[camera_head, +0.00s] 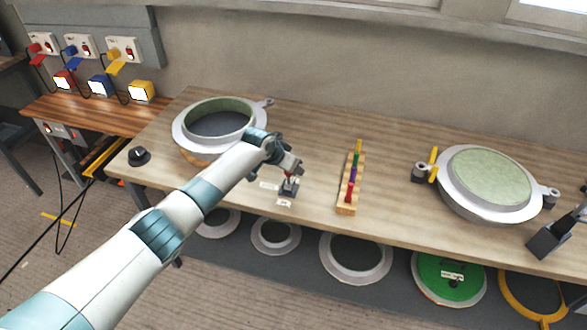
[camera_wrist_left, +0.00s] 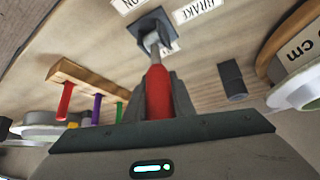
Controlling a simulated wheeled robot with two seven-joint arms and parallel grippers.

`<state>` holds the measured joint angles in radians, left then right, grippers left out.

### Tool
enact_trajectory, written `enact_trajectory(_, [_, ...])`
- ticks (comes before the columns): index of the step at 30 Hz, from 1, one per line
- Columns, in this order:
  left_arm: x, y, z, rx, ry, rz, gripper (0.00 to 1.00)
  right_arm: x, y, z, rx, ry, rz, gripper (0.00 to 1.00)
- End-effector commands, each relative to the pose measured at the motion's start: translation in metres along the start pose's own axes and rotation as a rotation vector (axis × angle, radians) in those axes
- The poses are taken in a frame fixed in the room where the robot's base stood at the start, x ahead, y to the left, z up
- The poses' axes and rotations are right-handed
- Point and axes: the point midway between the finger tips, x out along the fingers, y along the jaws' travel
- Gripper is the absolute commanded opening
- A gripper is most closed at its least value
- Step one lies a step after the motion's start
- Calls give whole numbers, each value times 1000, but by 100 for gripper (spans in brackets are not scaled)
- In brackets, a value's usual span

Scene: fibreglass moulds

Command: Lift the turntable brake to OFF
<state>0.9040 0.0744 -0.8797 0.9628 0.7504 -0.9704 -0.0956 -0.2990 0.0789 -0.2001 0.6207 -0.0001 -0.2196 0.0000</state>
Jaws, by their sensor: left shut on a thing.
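The brake lever has a red handle (camera_wrist_left: 158,92) on a metal stem rising from a dark base (camera_wrist_left: 152,30). In the head view the base (camera_head: 289,188) stands near the table's front edge, left of centre. My left gripper (camera_head: 290,172) is just above it, and in the wrist view its dark fingers (camera_wrist_left: 160,98) are shut around the red handle. A BRAKE label (camera_wrist_left: 198,9) and an ON label (camera_wrist_left: 127,5) lie beside the base. The turntable (camera_head: 196,157) carries a round mould (camera_head: 180,137), partly behind my arm.
A wooden rack (camera_head: 346,208) with several coloured pegs stands right of the brake. Another round mould (camera_head: 470,206) with a pale green face is farther right. A dark knob (camera_head: 139,156) is at the left table end. Bare tabletop lies between brake and rack.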

Motion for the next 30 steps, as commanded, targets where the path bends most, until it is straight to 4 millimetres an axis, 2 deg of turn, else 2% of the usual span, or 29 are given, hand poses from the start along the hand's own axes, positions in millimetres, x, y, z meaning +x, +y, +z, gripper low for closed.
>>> enact_trajectory(4, [0, 0, 0, -3, 1, 0, 0, 0, 0, 1, 0, -1, 0, 31])
enact_trajectory(5, [0, 0, 0, -4, 1, 0, 25, 0, 0, 1, 0, -2, 0, 31])
enact_trajectory(7, [0, 0, 0, -3, 1, 0, 41, 0, 0, 2, 0, -2, 0, 31])
enact_trajectory(20, [-2, 0, 0, -2, 2, 0, 41, 0, 2, 2, -1, -3, 1, 31])
enact_trajectory(26, [-12, -1, 0, -1, 2, 0, 41, 1, 2, 2, -1, -3, 2, 31])
enact_trajectory(30, [-25, -1, 0, 0, 3, -1, 41, 2, 2, 3, -1, -3, 2, 31])
